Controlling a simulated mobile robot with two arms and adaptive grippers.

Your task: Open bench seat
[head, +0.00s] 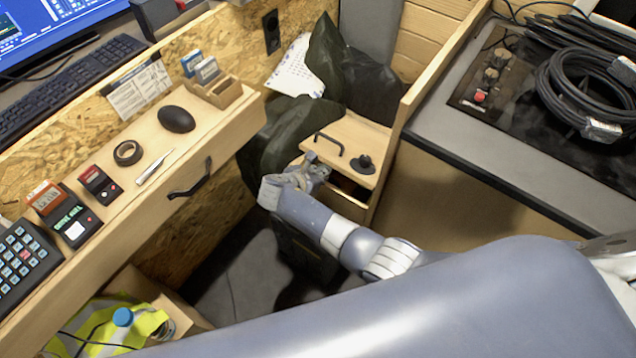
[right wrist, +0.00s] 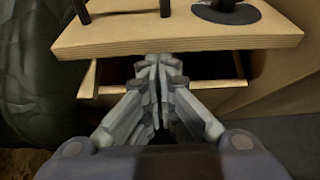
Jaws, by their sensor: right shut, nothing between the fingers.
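The bench seat's light wooden lid (head: 349,137) is at the back centre, with a black bar handle (head: 328,143) and a round black fitting (head: 362,164) on top. A dark gap shows between the lid's front edge and the box (head: 349,207) below, so the lid stands a little open. My right gripper (head: 318,172) is at this front edge. In the right wrist view its fingers (right wrist: 158,68) are shut and empty, with the tips at the underside of the lid edge (right wrist: 215,43), over the opening. Contact is hard to tell. My left gripper is not in view.
Dark bags (head: 350,75) crowd the lid's left and back. A wooden side panel (head: 425,65) and a grey counter (head: 490,160) with coiled cables (head: 590,90) stand right. A desk (head: 130,170) with a drawer handle (head: 190,180) runs along the left.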

